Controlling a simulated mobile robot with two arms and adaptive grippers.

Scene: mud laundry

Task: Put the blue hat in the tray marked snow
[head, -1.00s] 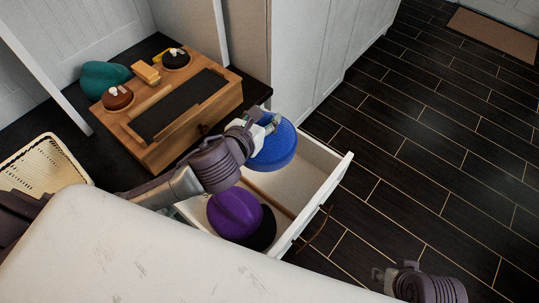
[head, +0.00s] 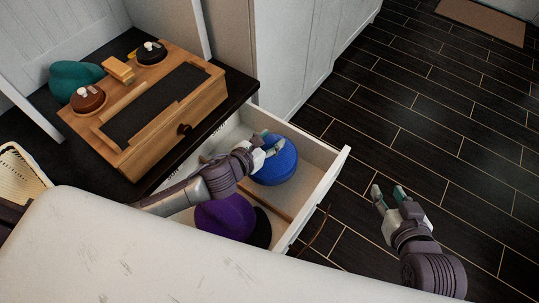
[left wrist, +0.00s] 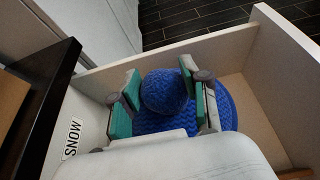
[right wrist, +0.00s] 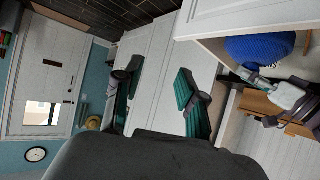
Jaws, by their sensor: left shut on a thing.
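The blue hat (head: 275,168) is knitted, with a rounded crown. My left gripper (head: 268,147) is shut on its crown, one finger on each side, as the left wrist view (left wrist: 166,92) shows. The hat is inside the far compartment of the open white drawer (head: 325,165); whether it touches the bottom I cannot tell. A label reading SNOW (left wrist: 71,138) is on this compartment's inner wall in the left wrist view. My right gripper (head: 389,192) is open and empty over the floor, to the right of the drawer.
A wooden divider (head: 265,203) separates the far compartment from the near one, which holds a purple hat (head: 222,216) and something black. A wooden box (head: 195,110) with small items stands on the black counter. Dark floor is clear at right.

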